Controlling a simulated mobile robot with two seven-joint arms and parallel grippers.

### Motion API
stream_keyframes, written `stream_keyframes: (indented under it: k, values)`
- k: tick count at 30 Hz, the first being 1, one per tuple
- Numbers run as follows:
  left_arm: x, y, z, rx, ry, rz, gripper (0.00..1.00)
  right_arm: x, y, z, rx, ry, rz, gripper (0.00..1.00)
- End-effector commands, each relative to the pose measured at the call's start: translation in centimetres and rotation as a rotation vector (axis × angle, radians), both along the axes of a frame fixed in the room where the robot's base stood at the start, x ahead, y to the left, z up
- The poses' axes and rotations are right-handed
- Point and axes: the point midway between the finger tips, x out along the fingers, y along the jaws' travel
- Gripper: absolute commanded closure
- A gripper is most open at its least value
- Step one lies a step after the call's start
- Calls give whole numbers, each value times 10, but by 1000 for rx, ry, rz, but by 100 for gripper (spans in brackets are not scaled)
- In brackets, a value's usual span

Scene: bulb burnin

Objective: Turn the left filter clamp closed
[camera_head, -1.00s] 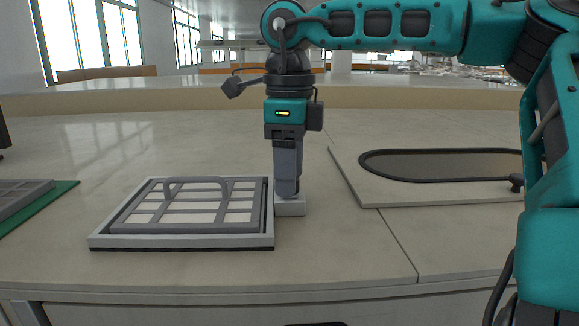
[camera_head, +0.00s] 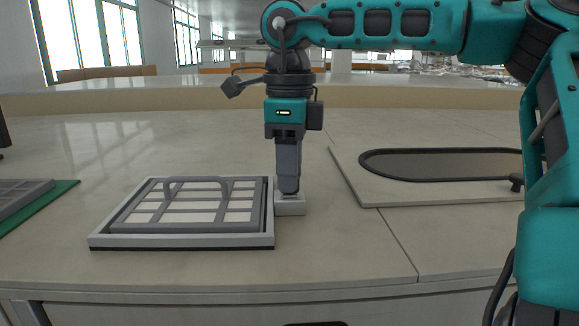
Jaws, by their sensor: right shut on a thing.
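A grey filter with a grid face and a raised loop handle (camera_head: 197,184) lies in a light grey frame (camera_head: 180,241) on the bench, left of centre. A small white block (camera_head: 291,207) stands against the frame's right side. My right gripper (camera_head: 289,191) points straight down onto this block. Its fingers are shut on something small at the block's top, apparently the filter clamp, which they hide. I cannot make out the clamp's angle. My left gripper is not in view.
A pale panel with a dark-rimmed oval window (camera_head: 352,186) lies to the right. The bench between the frame and the mat is clear.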

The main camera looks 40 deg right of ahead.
Motion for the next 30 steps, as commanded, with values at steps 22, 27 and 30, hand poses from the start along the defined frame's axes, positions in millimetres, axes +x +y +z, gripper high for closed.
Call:
stream_keyframes:
  k: [22, 27, 30]
  values:
    - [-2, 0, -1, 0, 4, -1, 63, 0, 0, 1, 0, -1, 548, 99]
    - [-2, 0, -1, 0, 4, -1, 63, 0, 0, 1, 1, -1, 710, 99]
    - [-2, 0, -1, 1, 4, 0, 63, 0, 0, 1, 1, 0, 805, 99]
